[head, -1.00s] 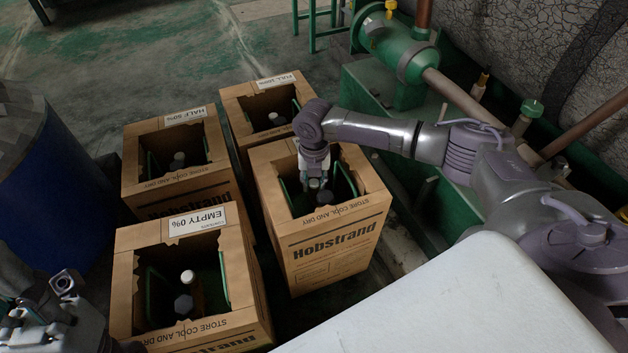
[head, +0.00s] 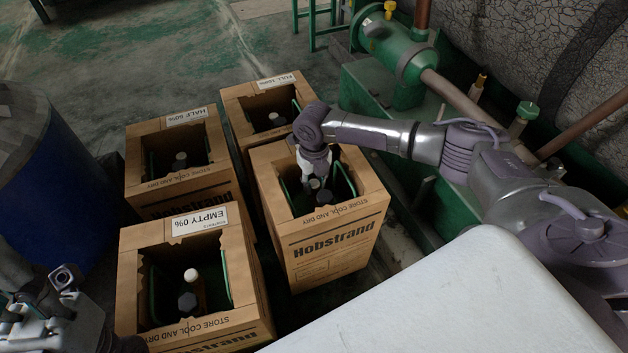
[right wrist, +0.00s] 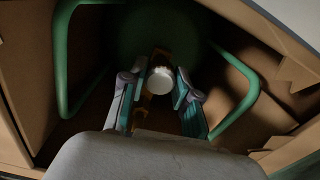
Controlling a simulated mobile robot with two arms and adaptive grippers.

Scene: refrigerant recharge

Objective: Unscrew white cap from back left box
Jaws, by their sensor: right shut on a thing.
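The back left box (head: 150,128) is an open brown carton labelled HALF 50%, with a pale cap (head: 181,157) showing inside. My right gripper (head: 313,182) is not at that box. It reaches down into the front right box (head: 330,240), marked Hobstrand. In the right wrist view, its fingers (right wrist: 160,86) are shut on a round white cap (right wrist: 159,80), one on each side. My left gripper (head: 62,290) is at the lower left edge of the head view, apart from the boxes; its jaws are unclear.
The front left box (head: 225,300), labelled EMPTY 0%, holds a white cap (head: 191,275) and a dark knob. The back right box (head: 240,97) is labelled FULL. A blue drum (head: 60,190) stands left, green machinery (head: 375,115) right. Green handles (right wrist: 60,60) flank the right gripper.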

